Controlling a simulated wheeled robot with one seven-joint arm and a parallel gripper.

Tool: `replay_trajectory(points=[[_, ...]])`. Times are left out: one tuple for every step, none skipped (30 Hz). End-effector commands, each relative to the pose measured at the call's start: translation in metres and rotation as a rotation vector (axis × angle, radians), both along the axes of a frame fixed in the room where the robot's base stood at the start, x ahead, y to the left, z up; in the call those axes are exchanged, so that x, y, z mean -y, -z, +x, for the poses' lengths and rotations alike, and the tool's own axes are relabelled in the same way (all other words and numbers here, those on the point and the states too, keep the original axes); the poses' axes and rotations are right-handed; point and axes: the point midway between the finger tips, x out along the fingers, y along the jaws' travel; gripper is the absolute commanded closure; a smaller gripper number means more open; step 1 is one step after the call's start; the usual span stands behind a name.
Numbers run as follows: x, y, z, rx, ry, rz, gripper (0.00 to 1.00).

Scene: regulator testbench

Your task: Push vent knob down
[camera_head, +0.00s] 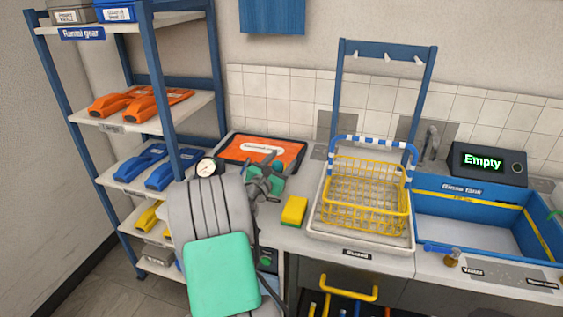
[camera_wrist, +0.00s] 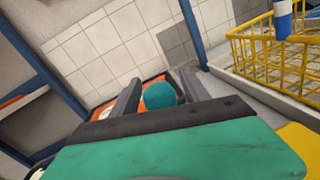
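A small brass knob (camera_head: 452,257) stands at the counter's front edge, left of a small dark label I cannot read clearly. I cannot confirm that it is the vent knob. My gripper (camera_head: 262,164) is above the counter's left part, by the orange mat, far left of the brass knob. In the wrist view my gripper (camera_wrist: 160,88) has its two grey fingers apart. A rounded teal thing (camera_wrist: 159,96) shows between them, and I cannot tell whether they touch it. The brass knob is not in the wrist view.
A yellow wire basket (camera_head: 366,200) sits in a tray beside the blue rinse tank (camera_head: 470,250). A yellow sponge (camera_head: 294,210) lies left of the tray. An orange mat (camera_head: 240,150) lies behind my gripper. A gauge (camera_head: 207,167) shows left. A display (camera_head: 487,163) reads "Empty".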

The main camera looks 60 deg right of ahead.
Motion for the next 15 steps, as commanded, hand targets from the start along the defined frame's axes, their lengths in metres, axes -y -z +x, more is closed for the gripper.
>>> replay_trajectory(points=[[0.0000, 0.0000, -0.0006, 0.000, 0.001, 0.000, 0.50], [0.0000, 0.0001, -0.0007, 0.000, 0.001, 0.000, 0.53], [-0.0001, 0.0001, -0.0007, 0.000, 0.001, 0.000, 0.56], [-0.0001, 0.0001, -0.0007, 0.000, 0.001, 0.000, 0.59], [-0.0001, 0.0001, -0.0007, 0.000, 0.001, 0.000, 0.61], [-0.0002, 0.0000, -0.0006, 0.000, 0.001, 0.000, 0.64], [-0.0002, 0.0001, -0.0006, 0.000, 0.001, 0.000, 0.67], [-0.0002, 0.0001, -0.0006, 0.000, 0.001, 0.000, 0.69], [-0.0003, 0.0001, -0.0006, 0.000, 0.001, 0.000, 0.72], [-0.0003, 0.0001, -0.0006, 0.000, 0.001, 0.000, 0.75], [-0.0003, 0.0001, -0.0006, 0.000, 0.001, 0.000, 0.77], [-0.0003, 0.0001, -0.0006, 0.000, 0.001, 0.000, 0.81], [-0.0003, 0.0001, -0.0006, 0.000, 0.001, 0.000, 0.83], [-0.0003, 0.0001, -0.0006, 0.000, 0.001, 0.000, 0.86], [-0.0003, 0.0001, -0.0006, 0.000, 0.001, 0.000, 0.89]])
